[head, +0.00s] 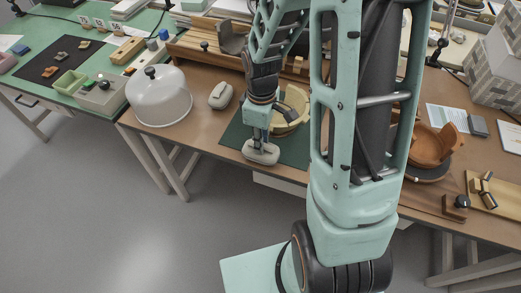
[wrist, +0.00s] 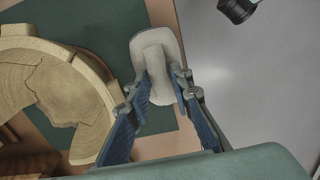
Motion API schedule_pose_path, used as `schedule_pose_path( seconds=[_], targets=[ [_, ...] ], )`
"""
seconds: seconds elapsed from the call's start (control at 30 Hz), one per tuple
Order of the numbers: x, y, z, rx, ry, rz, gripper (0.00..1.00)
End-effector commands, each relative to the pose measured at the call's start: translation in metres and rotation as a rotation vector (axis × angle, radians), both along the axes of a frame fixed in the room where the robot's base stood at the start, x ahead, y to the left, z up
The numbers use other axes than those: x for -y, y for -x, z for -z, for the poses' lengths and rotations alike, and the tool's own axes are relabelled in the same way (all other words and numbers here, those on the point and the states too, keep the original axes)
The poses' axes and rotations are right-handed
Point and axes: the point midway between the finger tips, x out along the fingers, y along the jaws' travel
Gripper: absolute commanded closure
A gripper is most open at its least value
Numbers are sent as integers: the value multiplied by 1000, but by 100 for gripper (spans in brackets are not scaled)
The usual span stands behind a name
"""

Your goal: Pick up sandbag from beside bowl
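A pale grey sandbag (head: 261,152) with a raised middle lies at the front edge of the dark green mat (head: 236,136), beside the cream bowl (head: 292,112). My gripper (head: 258,138) points down at this sandbag from above. In the wrist view the two blue-padded fingers (wrist: 160,80) straddle the raised middle of the sandbag (wrist: 157,50). The tips are close to its sides, and whether they press on it cannot be told. The bowl (wrist: 62,90), with a broken-edged piece inside, shows left of the fingers. My arm hides part of the bowl in the head view.
A second grey sandbag (head: 220,95) lies left of the mat, near a white dome cover (head: 158,96). A wooden rack (head: 205,52) stands behind. A brown bowl (head: 431,146) and a wooden tray (head: 490,190) are on the right. The table's front edge is close to the sandbag.

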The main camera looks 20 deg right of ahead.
Motion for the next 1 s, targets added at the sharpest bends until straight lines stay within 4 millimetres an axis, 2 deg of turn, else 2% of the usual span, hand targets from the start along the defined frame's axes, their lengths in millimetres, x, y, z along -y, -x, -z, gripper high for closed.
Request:
schedule_pose_path(
  seconds=[0.03,0.17,0.47,1.0],
  targets=[
    [0,0,0,0,0,0,88],
    [0,0,0,0,0,0,100],
    [0,-1,-5,2,0,0,100],
    [0,-1,-36,2,0,0,100]
  ],
)
